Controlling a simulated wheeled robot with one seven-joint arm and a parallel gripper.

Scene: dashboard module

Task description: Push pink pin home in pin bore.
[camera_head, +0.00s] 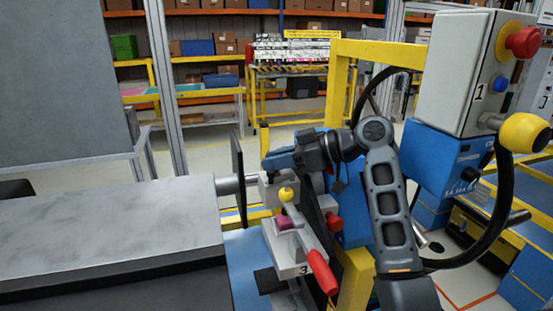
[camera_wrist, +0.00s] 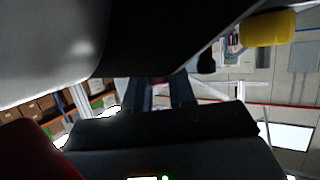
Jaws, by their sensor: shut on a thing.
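My gripper (camera_head: 272,161) reaches in from the right and points left, just above the grey block of a small fixture (camera_head: 290,262) marked 3. In the wrist view its two dark fingers (camera_wrist: 161,92) are close together, with a small dark pink piece, apparently the pink pin (camera_wrist: 160,79), between their tips. In the head view the fingers hide the held pin. A magenta piece (camera_head: 287,222) sits lower on the fixture, beside the clamp with a red handle (camera_head: 322,272). I cannot make out the pin bore or how deep the pin sits.
A yellow ball knob (camera_head: 286,194) and a red knob (camera_head: 333,221) stand close below my gripper. A thin dark upright panel (camera_head: 238,180) is just left of it. A grey slab (camera_head: 110,230) fills the left; a control box (camera_head: 455,75) stands at right.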

